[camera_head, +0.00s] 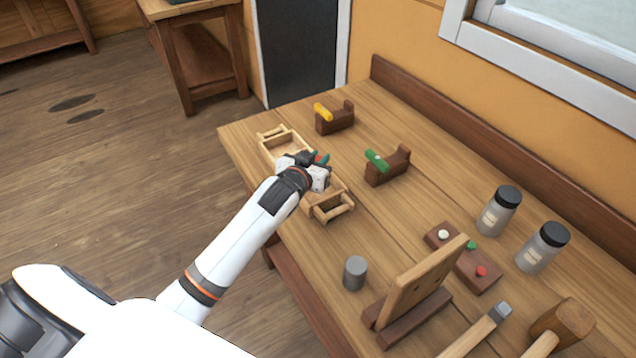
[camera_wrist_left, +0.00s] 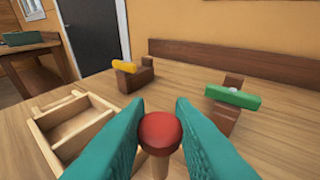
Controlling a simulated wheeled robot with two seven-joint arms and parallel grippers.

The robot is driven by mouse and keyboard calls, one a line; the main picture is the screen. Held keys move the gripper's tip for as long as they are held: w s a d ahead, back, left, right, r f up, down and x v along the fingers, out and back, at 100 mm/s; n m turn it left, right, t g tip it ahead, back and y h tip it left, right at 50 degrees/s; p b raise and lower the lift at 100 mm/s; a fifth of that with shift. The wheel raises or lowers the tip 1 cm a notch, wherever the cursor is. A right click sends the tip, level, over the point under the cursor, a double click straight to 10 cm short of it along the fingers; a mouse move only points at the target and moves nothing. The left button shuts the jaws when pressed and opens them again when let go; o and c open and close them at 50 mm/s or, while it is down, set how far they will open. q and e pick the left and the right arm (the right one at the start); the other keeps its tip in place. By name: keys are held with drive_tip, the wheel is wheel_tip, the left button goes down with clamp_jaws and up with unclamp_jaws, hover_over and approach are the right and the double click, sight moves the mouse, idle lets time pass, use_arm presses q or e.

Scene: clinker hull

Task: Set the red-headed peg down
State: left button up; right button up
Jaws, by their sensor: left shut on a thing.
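My left gripper (camera_head: 319,159) is over the wooden tray (camera_head: 331,188) in the head view. In the left wrist view its teal fingers (camera_wrist_left: 160,125) are shut on the red-headed peg (camera_wrist_left: 160,131), with the round red head up and a light wooden shaft below. Only a small bit of the red head (camera_head: 318,158) shows in the head view. The peg's lower end is hidden, so I cannot tell whether it touches anything. In the left wrist view the tray (camera_wrist_left: 42,146) lies to the left of the peg. My right gripper is not in view.
Brown blocks with a yellow peg (camera_head: 323,112) and a green peg (camera_head: 376,160) stand behind the tray. A grey cylinder (camera_head: 355,273), an upright wooden board (camera_head: 424,280), two jars (camera_head: 498,211) and a mallet (camera_head: 563,324) stand to the right.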

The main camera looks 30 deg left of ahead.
use_arm(q)
drive_tip(key=shift+w+f, duration=0.1)
drive_tip(key=shift+f, duration=3.05)
drive_tip(key=shift+f, duration=0.15)
drive_tip(key=o, duration=0.9)
drive_tip(key=shift+o, duration=0.2)
drive_tip(key=shift+s, duration=0.2)
drive_tip(key=v, duration=1.1)
drive_tip(key=shift+s+r+b, duration=0.3)
drive_tip(key=shift+r+b, duration=0.05)
drive_tip(key=shift+b, duration=0.1)
